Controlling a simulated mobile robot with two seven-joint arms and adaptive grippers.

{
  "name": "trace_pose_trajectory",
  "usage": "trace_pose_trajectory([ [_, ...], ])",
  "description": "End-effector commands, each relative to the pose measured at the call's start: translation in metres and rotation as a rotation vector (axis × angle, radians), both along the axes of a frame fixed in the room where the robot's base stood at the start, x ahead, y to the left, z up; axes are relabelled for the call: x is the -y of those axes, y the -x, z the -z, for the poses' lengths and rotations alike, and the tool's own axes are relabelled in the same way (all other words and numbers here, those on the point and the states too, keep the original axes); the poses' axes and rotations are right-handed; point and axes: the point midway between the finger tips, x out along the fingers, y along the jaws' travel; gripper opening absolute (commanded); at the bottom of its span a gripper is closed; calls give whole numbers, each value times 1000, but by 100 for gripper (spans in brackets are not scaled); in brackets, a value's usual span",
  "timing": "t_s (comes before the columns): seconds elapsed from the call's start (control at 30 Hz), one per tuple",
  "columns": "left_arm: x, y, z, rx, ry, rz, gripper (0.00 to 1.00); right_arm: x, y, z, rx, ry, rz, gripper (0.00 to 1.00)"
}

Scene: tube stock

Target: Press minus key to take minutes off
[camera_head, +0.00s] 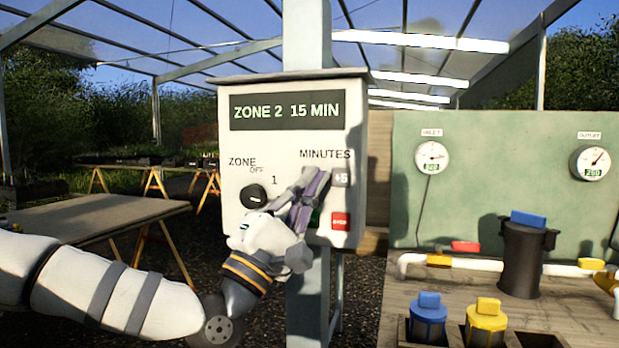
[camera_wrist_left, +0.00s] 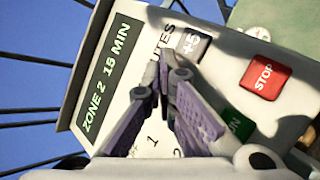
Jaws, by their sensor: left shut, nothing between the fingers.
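The pale control box (camera_head: 228,150) hangs on a post; its display (camera_head: 286,110) reads "ZONE 2 15 MIN" in green. My left gripper (camera_head: 316,174) is shut and empty, its fingertips at the panel just below the "MINUTES" label, left of the grey +5 key (camera_head: 341,181). In the left wrist view the fingertips (camera_wrist_left: 165,72) also sit beside the +5 key (camera_wrist_left: 192,45). The minus key is not visible; the fingers cover that part of the panel. I cannot tell whether they touch it. My right gripper is not in view.
Below the +5 key is a red STOP key (camera_head: 340,221); a green key (camera_wrist_left: 236,122) is partly hidden by the gripper. A black zone knob (camera_head: 253,196) sits left. A bench (camera_head: 470,277) with pipes, a dark filter and capped canisters stands right.

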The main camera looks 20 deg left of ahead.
Motion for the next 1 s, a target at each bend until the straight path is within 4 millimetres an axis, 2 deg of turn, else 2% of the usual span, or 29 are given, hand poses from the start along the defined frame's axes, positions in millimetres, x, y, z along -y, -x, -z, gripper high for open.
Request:
trace_pose_trajectory([
  [0.27,0,2,-1,0,0,0,0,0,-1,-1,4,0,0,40],
  [0.53,-1,16,-3,4,0,-1,0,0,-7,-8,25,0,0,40],
  [0.83,-1,17,0,0,-1,-1,0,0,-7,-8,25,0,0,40],
  [1.0,-1,33,-4,4,0,0,0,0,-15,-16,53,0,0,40],
])
